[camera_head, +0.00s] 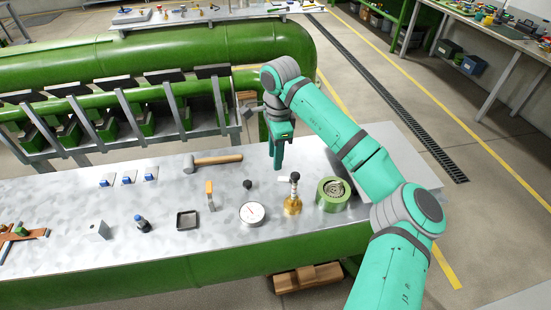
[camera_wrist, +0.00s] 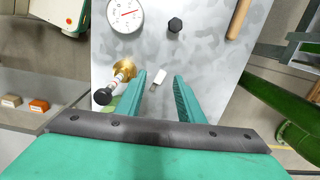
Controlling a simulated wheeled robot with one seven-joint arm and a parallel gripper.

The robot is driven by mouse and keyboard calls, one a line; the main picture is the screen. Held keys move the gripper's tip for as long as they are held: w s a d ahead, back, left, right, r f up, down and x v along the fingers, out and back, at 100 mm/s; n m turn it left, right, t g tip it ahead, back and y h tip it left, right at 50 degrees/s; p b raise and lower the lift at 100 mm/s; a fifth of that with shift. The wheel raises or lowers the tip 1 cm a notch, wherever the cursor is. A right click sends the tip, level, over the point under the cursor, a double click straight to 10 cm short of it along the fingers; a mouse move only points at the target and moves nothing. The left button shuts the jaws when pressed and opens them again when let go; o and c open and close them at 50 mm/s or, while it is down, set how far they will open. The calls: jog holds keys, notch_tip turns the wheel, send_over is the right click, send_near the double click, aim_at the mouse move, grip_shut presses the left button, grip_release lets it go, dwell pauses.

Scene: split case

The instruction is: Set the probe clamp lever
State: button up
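My gripper (camera_head: 278,167) hangs pointing down above the far edge of the metal bench top, behind the brass fitting. In the wrist view my gripper (camera_wrist: 160,88) has its two green fingers apart, with a gap between them. A small white piece with a thin metal end (camera_wrist: 160,76) shows in that gap, apart from both fingers. A brass fitting (camera_head: 292,206) with a black knob stands upright on the bench; it also shows left of the fingers in the wrist view (camera_wrist: 122,72). I cannot tell which part is the probe clamp lever.
A white dial gauge (camera_head: 252,213), a black knob (camera_head: 247,184) and a green round container (camera_head: 325,203) are near the fitting. A hammer (camera_head: 216,159), an orange-handled tool (camera_head: 209,188) and a dark tray (camera_head: 187,219) lie further left. Bare bench shows between them.

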jog(key=shift+r, duration=1.3)
notch_tip(320, 180, up, 11)
jog(key=shift+d+f, duration=0.15)
jog(key=shift+d, duration=0.05)
